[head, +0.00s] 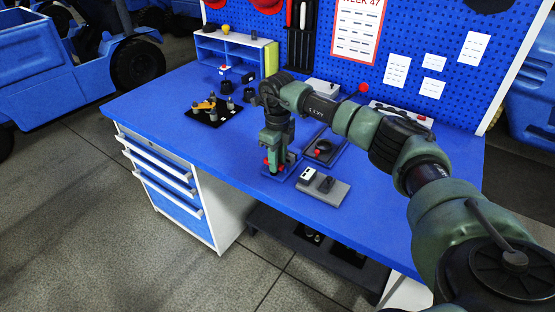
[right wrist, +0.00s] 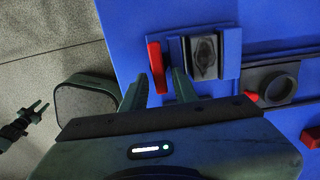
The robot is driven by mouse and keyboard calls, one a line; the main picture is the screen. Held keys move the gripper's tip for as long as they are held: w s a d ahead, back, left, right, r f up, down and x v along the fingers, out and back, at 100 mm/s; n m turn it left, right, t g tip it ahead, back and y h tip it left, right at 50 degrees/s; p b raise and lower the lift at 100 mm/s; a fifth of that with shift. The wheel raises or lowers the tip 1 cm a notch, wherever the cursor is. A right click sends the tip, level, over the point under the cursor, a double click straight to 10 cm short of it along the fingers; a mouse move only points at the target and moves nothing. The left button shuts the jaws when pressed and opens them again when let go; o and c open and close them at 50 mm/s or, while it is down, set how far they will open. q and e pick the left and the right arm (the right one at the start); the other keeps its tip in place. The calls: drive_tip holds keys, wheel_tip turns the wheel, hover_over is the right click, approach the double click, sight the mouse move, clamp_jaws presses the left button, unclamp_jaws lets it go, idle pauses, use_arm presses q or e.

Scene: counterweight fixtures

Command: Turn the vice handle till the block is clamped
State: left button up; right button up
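My right gripper (right wrist: 159,76) is open, with one finger on each side of the red vice handle (right wrist: 156,66). I cannot tell whether either finger touches it. Whether the block is gripped by the jaws I cannot tell. In the head view my right gripper (head: 274,168) points down over the vice and hides most of it; only bits of red show. My left gripper (right wrist: 36,108) appears small over the floor, fingers apart, and is out of the head view.
A plate with a black ring (head: 323,147) lies just behind the vice. A grey fixture (head: 338,192) with white and dark pieces lies to the right. A black tray (head: 203,119) with yellow parts is at left. The blue bench (head: 160,105) is clear along its front left.

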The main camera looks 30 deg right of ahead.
clamp_jaws()
drive_tip(key=shift+r+m, duration=0.1)
drive_tip(key=shift+m, duration=0.2)
drive_tip(key=m+p, duration=0.1)
drive_tip(key=m, duration=0.2)
drive_tip(key=shift+a, duration=0.2)
drive_tip(key=m, duration=0.2)
drive_tip(key=m+p, duration=0.1)
drive_tip(key=m, duration=0.1)
drive_tip(key=m+p, duration=0.1)
drive_tip(key=m, duration=0.1)
drive_tip(key=shift+a+r, duration=0.1)
drive_tip(key=shift+a, duration=0.25)
drive_tip(key=m, duration=0.1)
drive_tip(key=m+p, duration=0.1)
drive_tip(key=m, duration=0.1)
drive_tip(key=m+p, duration=0.1)
drive_tip(key=m, duration=0.1)
drive_tip(key=shift+w+a, duration=0.25)
drive_tip(key=m, duration=0.1)
drive_tip(key=m+p, duration=0.1)
drive_tip(key=m, duration=0.1)
drive_tip(key=m+p, duration=0.1)
drive_tip(key=m, duration=0.1)
drive_tip(key=shift+w, duration=0.25)
drive_tip(key=shift+m, duration=0.4)
drive_tip(key=shift+w+a, duration=0.1)
drive_tip(key=shift+a, duration=0.05)
